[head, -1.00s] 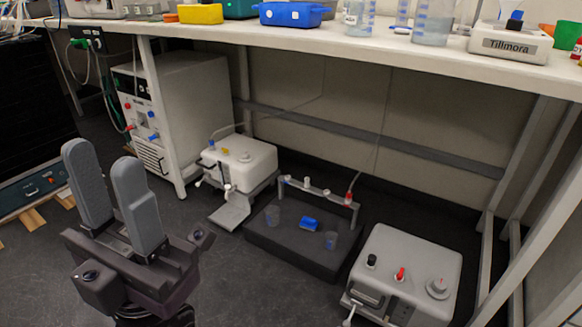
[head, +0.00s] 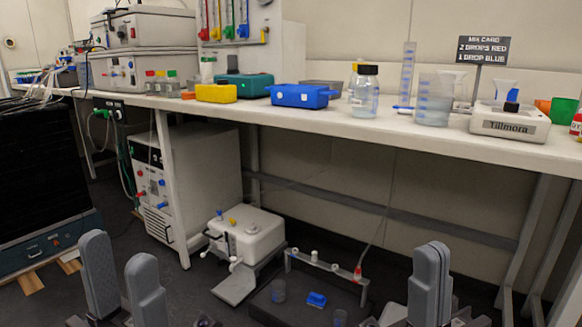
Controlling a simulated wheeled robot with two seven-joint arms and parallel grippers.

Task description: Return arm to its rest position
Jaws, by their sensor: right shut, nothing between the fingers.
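My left gripper (head: 119,248) is at the lower left of the head view, with its two grey fingers pointing up and a clear gap between them. It is open and empty, in front of the bench. My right gripper (head: 431,250) is at the lower right, its fingers upright and pressed together with nothing between them. Both arms are mostly cut off by the lower edge of the picture. The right gripper stands in front of the space under the bench.
A long bench (head: 400,133) crosses the view, carrying bottles, coloured boxes and a Tillmora device (head: 510,122). Under it are a large grey unit (head: 205,175), a white machine (head: 246,238) and a dark tray (head: 265,308) with small cups and a blue item (head: 316,299).

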